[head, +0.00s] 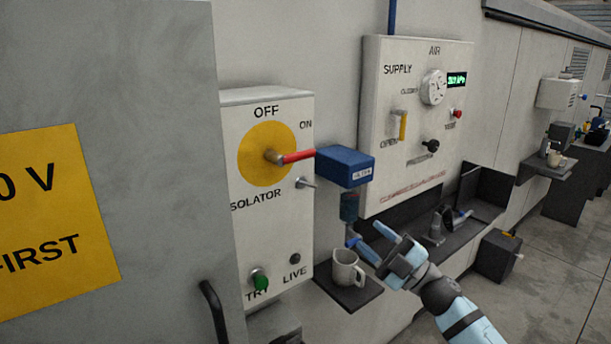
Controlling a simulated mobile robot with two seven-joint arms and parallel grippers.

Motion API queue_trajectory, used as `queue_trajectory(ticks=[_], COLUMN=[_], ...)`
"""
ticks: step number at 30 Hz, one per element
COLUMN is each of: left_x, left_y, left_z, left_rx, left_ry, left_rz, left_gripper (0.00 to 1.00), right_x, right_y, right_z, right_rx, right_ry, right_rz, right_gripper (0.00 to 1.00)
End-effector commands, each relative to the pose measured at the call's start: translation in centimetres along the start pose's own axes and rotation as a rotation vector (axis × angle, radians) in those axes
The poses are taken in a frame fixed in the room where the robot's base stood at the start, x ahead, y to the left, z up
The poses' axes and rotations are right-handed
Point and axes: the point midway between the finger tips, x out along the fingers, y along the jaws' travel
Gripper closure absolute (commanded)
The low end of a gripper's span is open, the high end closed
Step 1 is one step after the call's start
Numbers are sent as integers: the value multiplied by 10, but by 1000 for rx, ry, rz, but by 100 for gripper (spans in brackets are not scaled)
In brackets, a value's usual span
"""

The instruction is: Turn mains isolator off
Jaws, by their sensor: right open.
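The isolator box (246,200) is on the wall at centre left, marked OFF at the top and ON at the right. Its red handle (297,157) sits on a yellow disc (262,168) and points right, just below the ON mark. A small metal lever (305,183) is below the handle. A green button (260,280) is by the TRY mark, and the LIVE lamp (295,258) looks dark. My right gripper (368,237) is open, below and right of the handle, apart from it. Nothing shows between its fingers. My left gripper is not in view.
A blue box (345,166) stands right of the handle. A cup (346,269) sits on a small shelf beside my right gripper. A grey panel (110,80) with a yellow sign (50,220) fills the left. The AIR supply panel (400,150) is behind.

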Motion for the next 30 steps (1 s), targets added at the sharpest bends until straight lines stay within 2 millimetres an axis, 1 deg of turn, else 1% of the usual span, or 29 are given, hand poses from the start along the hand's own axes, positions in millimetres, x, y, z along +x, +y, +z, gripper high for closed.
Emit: queue_trajectory(ticks=[1,3,6,9,12,14,17,20,23,30], left_x=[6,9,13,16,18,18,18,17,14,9], left_y=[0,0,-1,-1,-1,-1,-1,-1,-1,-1], left_z=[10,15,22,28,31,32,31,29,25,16], left_rx=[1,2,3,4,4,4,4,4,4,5], left_ry=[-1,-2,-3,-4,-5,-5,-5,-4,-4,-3], left_rz=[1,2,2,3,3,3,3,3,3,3], left_gripper=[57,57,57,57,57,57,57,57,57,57], right_x=[17,36,56,70,78,80,85,94,108,154], right_y=[17,38,64,86,101,106,110,108,100,77], right_z=[-2,-7,-14,-20,-23,-24,-26,-29,-33,-46], right_rx=[-79,-171,-288,-379,-437,-460,-476,-477,-477,-476], right_ry=[74,157,247,301,329,338,346,348,348,349], right_rz=[-46,-118,-222,-309,-373,-396,-418,-421,-419,-417], right_gripper=[56,56,56,56,56,56,56,56,56,56])
